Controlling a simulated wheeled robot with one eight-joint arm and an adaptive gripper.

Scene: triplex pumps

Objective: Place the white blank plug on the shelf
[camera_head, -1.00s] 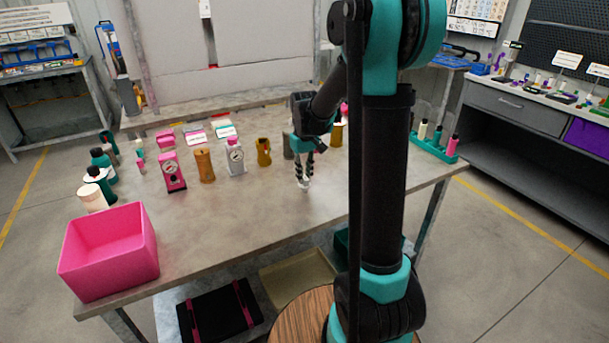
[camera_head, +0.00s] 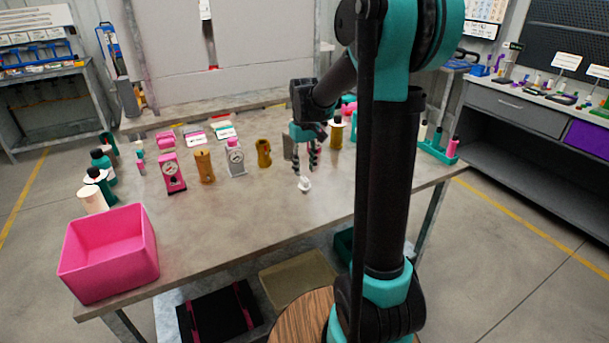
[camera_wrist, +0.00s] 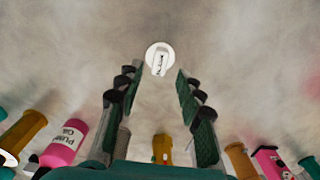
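The white blank plug (camera_head: 304,184) rests on the workbench top (camera_head: 260,210), with clear bench around it. In the wrist view the plug (camera_wrist: 160,58) is a round white piece with a lighter raised part, just beyond the fingertips and between their lines. My gripper (camera_head: 305,168) is open and empty, just above and behind the plug. The wrist view shows its two fingers (camera_wrist: 155,82) spread apart, not touching the plug. A ledge (camera_head: 215,117) runs along the bench's back, and a lower shelf (camera_head: 170,305) lies beneath it. I cannot tell which is the task's shelf.
A pink bin (camera_head: 108,252) stands at the bench's front left. Pink, brown and grey pump parts, including a grey gauge block (camera_head: 236,160), stand behind. Bottles line the left edge; a teal rack (camera_head: 437,148) is at the right. The bench's front middle is clear.

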